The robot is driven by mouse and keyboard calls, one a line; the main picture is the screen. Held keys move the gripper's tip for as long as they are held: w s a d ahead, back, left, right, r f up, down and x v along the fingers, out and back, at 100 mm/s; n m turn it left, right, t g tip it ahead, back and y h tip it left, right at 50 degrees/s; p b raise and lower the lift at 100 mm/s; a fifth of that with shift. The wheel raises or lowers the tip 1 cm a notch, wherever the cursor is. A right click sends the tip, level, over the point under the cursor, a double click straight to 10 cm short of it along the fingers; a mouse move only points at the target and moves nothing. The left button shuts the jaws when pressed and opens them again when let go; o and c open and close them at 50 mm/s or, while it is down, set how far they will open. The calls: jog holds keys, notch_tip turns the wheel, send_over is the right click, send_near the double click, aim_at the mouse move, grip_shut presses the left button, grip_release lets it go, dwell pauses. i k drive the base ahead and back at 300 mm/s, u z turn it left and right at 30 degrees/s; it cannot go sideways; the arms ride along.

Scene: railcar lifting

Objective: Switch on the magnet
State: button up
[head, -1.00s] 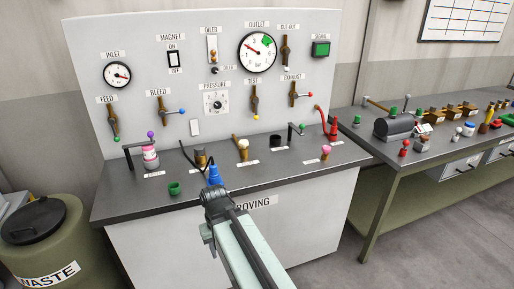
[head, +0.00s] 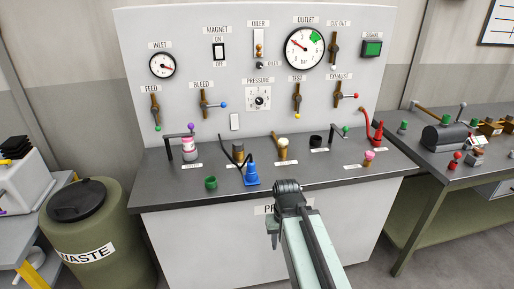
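The magnet switch (head: 219,51) is a small white rocker in a black frame on the upright grey panel, between the words ON and OFF. Its rocker position is too small to tell. My gripper (head: 287,187) is low in the picture, over the front edge of the bench, well below and to the right of the switch and apart from it. I see it from behind, so its fingertips are hidden and I cannot tell whether it is open or shut.
The panel also carries an inlet gauge (head: 162,65), an outlet gauge (head: 305,48) and several valve levers. A waste drum (head: 92,225) stands at left.

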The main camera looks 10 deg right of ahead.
aim_at(218, 50)
jog(key=u, duration=1)
jog(key=i, duration=0.7)
jog(key=u, duration=0.45)
